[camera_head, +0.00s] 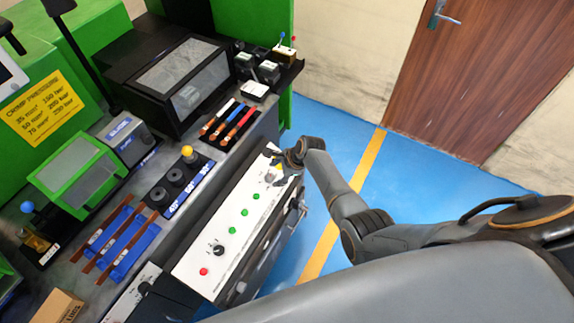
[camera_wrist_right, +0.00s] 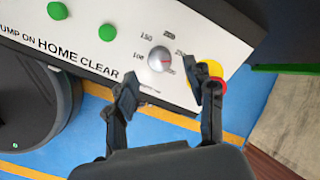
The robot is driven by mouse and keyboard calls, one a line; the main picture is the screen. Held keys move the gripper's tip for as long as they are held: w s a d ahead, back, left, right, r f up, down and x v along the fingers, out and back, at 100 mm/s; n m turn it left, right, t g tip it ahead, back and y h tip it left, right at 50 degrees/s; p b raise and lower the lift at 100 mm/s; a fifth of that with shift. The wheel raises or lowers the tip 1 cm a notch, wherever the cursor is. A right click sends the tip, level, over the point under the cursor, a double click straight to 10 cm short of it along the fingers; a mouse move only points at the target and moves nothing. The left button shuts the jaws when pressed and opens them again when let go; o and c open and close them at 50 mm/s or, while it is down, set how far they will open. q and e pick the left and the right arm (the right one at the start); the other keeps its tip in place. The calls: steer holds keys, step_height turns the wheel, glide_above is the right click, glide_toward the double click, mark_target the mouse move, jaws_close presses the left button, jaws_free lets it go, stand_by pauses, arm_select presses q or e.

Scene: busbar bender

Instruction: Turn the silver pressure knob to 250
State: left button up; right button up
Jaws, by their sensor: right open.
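The silver pressure knob (camera_wrist_right: 160,59) sits on the white control panel (camera_wrist_right: 215,30), with scale numbers 100, 150, 200 and one partly covered number around it. A reddish mark shows on its face; I cannot tell exactly which number it points to. My right gripper (camera_wrist_right: 159,76) is open, its fingers spread to either side of the knob in the wrist view, with no clear contact. In the head view the right gripper (camera_head: 282,167) is at the panel's far end and the knob (camera_head: 269,177) is small beside it. My left gripper is not in view.
A red and yellow button (camera_wrist_right: 212,74) is close beside the right finger. Green buttons (camera_head: 244,212), a black knob (camera_head: 218,249) and a red button (camera_head: 203,271) line the panel. Blue floor (camera_head: 330,115) is clear beyond.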

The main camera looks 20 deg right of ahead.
steer(key=v, duration=0.7)
steer(key=shift+d+r, duration=0.2)
steer(key=shift+s, duration=0.15)
steer(key=s+d+f+n+g+h, duration=0.25)
steer(key=s+f+n, duration=1.15)
steer(key=s+f, duration=1.5)
steer(key=s+f+n+h, duration=0.1)
steer(key=s+f+n, duration=0.2)
steer(key=s+n, duration=0.5)
steer(key=s+g+b, duration=0.1)
steer(key=s, duration=0.9)
